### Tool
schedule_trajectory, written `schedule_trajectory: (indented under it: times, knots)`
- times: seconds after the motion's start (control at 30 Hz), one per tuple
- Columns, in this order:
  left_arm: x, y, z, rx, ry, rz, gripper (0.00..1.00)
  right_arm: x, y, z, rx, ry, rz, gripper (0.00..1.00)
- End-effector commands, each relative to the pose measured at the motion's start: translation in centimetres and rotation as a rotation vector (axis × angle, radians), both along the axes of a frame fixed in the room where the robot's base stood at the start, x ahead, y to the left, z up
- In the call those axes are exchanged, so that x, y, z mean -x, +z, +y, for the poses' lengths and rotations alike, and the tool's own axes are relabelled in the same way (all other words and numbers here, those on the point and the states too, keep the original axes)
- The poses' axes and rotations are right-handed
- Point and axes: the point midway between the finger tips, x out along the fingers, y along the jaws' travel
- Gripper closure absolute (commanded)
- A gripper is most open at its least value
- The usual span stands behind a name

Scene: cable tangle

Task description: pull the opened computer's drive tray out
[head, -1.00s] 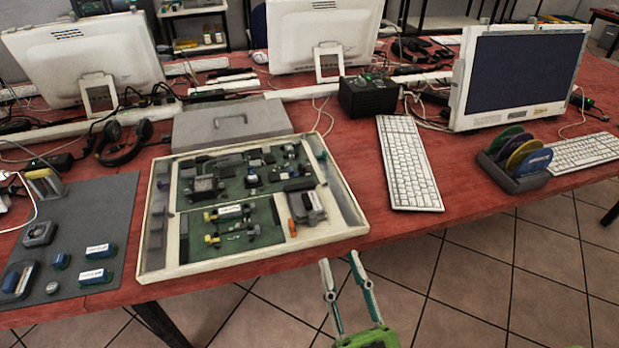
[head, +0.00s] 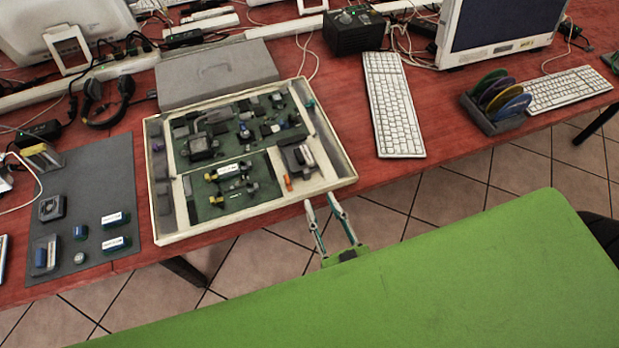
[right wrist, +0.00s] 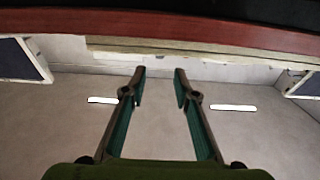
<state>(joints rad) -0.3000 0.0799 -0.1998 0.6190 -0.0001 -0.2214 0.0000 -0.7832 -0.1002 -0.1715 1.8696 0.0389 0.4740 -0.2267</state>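The opened computer (head: 250,222) is a shallow cream case lying flat on the red table, with green boards inside. A grey drive-like unit with a pale top (head: 306,155), which looks like the drive tray, sits in its front right part. A small orange piece (head: 288,183) is beside that unit. My right gripper (head: 320,200) is open and empty just off the front edge of the case, in front of the unit. In the right wrist view its two fingers (right wrist: 160,72) are apart with nothing between them. My left gripper is not in view.
A grey mat (head: 95,185) with several small parts lies left of the case. A grey lid-like box (head: 215,75) is behind it. A white keyboard (head: 392,105) and a disc rack (head: 493,105) stand to the right. The red table edge (right wrist: 160,28) crosses the right wrist view.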

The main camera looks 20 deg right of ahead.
Motion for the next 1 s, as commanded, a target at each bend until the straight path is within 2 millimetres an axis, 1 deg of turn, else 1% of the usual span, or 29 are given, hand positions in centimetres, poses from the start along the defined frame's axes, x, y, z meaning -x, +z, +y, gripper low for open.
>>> schedule_trajectory:
  times: [0.03,0.2,0.3,0.4,0.57,0.8,0.83,0.87,0.9,0.93,1.0]
  knots:
    - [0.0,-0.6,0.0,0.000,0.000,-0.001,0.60,-1.3,-0.1,0.0,-0.001,-0.002,-0.006,0.72]
    - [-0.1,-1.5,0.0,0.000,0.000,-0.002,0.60,-4.7,-0.1,0.1,-0.001,-0.001,-0.005,0.72]
    - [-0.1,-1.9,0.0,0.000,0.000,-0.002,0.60,-6.1,-0.1,0.2,-0.001,-0.001,-0.004,0.72]
    - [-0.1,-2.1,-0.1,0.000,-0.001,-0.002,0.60,-7.2,-0.1,0.2,-0.002,-0.001,-0.003,0.72]
    - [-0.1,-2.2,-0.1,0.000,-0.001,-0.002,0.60,-7.9,0.0,0.3,-0.002,0.000,-0.001,0.72]
    - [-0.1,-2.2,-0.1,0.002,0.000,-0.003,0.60,-7.9,0.0,0.3,-0.001,0.000,0.000,0.72]
    - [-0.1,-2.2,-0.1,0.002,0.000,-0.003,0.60,-7.9,0.0,0.3,-0.001,0.000,0.000,0.77]
    - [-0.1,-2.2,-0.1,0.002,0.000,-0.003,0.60,-7.9,0.0,0.3,-0.001,0.000,0.000,0.85]
    - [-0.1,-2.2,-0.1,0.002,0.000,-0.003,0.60,-7.9,0.0,0.3,-0.001,0.000,0.000,0.96]
    - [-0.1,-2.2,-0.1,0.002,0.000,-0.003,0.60,-7.9,0.0,0.3,-0.001,0.000,0.000,1.00]
    - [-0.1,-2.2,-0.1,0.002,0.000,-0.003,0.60,-7.9,0.0,0.3,-0.001,0.000,0.000,1.00]
